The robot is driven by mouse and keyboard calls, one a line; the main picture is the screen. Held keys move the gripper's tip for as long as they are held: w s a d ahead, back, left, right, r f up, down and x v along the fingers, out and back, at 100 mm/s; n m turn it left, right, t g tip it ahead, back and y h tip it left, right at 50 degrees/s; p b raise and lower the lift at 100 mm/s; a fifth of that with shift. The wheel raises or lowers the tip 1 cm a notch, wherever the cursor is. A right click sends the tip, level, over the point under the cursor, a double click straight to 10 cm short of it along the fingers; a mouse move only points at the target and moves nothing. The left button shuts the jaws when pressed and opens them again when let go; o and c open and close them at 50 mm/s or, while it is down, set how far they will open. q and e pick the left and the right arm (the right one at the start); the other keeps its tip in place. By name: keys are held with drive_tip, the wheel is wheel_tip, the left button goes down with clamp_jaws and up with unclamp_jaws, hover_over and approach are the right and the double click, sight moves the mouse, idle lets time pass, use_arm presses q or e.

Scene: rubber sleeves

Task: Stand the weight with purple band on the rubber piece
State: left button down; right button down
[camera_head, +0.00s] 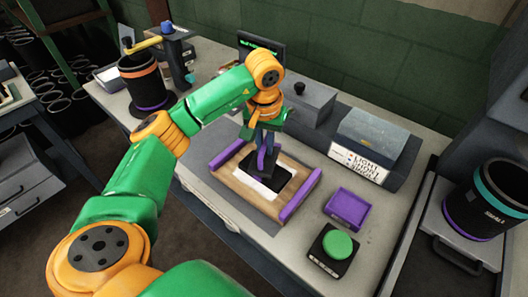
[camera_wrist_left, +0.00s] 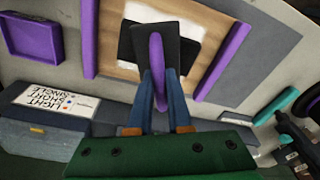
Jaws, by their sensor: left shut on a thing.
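My left gripper (camera_head: 264,141) is shut on the purple band of a dark weight (camera_head: 263,165). In the left wrist view, the blue fingers (camera_wrist_left: 160,102) close on both sides of the upright purple band, and the weight's square dark top (camera_wrist_left: 181,46) lies beyond them. The black rubber piece (camera_wrist_left: 128,42) shows at the weight's edges, on a white sheet (camera_wrist_left: 207,27). My right gripper is not in view.
The wooden board (camera_head: 235,193) has purple rails (camera_head: 300,195) on two sides. A purple tray (camera_head: 347,209), a green button (camera_head: 338,244) and a labelled box (camera_head: 369,138) stand to the right. Black banded bins stand at left (camera_head: 143,79) and far right (camera_head: 487,200).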

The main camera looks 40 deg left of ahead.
sight(265, 156)
use_arm(q)
wheel_tip(265, 156, down, 3)
drive_tip(key=shift+w+p, duration=0.15)
drive_tip(key=shift+p, duration=0.65)
drive_tip(key=shift+w+a+f, duration=0.1)
drive_tip(key=shift+a+f, duration=0.05)
drive_tip(key=shift+f, duration=0.2)
drive_tip(key=shift+f, duration=0.1)
drive_tip(key=c, duration=0.8)
unclamp_jaws()
drive_tip(key=shift+c, duration=0.2)
